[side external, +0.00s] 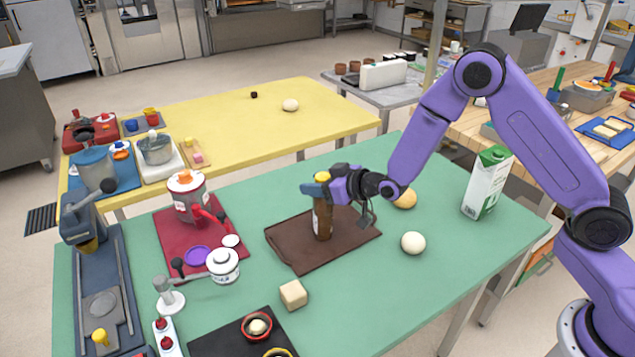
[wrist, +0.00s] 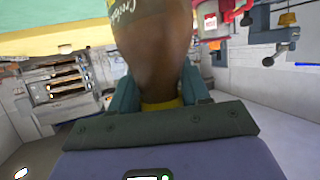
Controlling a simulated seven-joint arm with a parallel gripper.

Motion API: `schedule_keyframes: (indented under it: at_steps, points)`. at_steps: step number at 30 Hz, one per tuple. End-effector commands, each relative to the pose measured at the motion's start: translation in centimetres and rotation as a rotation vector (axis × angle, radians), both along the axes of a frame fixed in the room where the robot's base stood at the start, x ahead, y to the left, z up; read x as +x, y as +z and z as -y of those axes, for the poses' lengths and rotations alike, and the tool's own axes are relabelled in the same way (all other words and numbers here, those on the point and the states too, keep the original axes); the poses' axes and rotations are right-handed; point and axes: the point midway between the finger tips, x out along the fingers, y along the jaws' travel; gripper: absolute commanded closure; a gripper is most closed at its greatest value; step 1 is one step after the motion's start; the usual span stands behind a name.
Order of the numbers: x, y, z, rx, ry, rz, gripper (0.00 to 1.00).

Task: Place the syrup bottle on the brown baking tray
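The syrup bottle (side external: 322,219) is brown with a yellow cap. In the side view it is upright over the brown baking tray (side external: 292,250), its base appearing to touch the tray. My gripper (side external: 321,184) is around the bottle's top, near the yellow cap. In the wrist view the bottle (wrist: 158,50) fills the middle, with its neck between the two teal fingers of my gripper (wrist: 160,95). The fingers sit close against the neck on both sides. Any small gap under the bottle cannot be made out.
A cream ball (side external: 413,242), a tan bun (side external: 405,198) and a milk carton (side external: 487,183) stand right of the tray. A pale cube (side external: 293,294) lies in front. A red tray (side external: 176,239) with a pot is at left. Green tabletop is free between them.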

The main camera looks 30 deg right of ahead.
Motion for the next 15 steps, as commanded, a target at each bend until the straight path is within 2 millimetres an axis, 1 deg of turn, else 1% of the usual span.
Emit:
schedule_keyframes:
  at_steps: [1,2,10,13,15]
  points:
    - [0.0,-0.01,0.0,0.0,0.0,-0.001,0.37]
    - [-0.01,-0.01,0.01,0.0,0.0,-0.001,0.31]
    - [-0.01,0.03,0.0,0.0,0.0,-0.001,0.31]
    - [-0.01,0.37,0.01,0.0,0.0,0.0,0.31]
    - [-0.44,0.51,0.19,-0.001,0.0,-0.002,0.31]
